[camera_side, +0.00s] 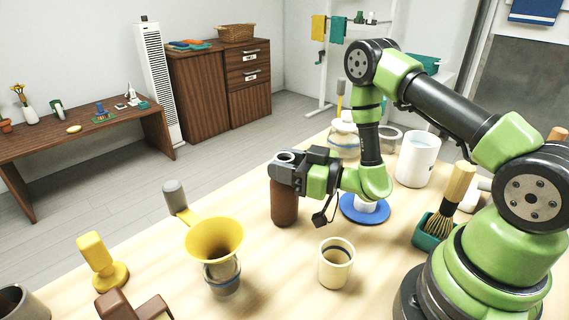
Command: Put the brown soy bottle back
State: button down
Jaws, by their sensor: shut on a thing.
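The brown soy bottle (285,204) is upright in the middle of the table, its lower body showing below the jaws. My gripper (286,174) reaches in from the right and is shut on the bottle's upper part. The jaws hide much of the neck; a grey round top shows just above them. I cannot tell whether the bottle's base touches the table or hangs slightly above it. A round blue disc (350,212) lies to the right of the bottle, with a white piece on it partly hidden behind my arm.
A yellow funnel (214,238) sits in a cup at front left; a cream cup (336,264) stands front right of the bottle. A white canister (417,160), a lidded jar (344,140) and a teal brush holder (425,236) stand to the right and behind. Bare table lies left of the bottle.

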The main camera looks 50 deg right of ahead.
jog(key=shift+f, duration=0.1)
jog(key=c, duration=0.6)
grip_release()
jog(key=shift+c, duration=0.2)
jog(key=shift+f, duration=0.1)
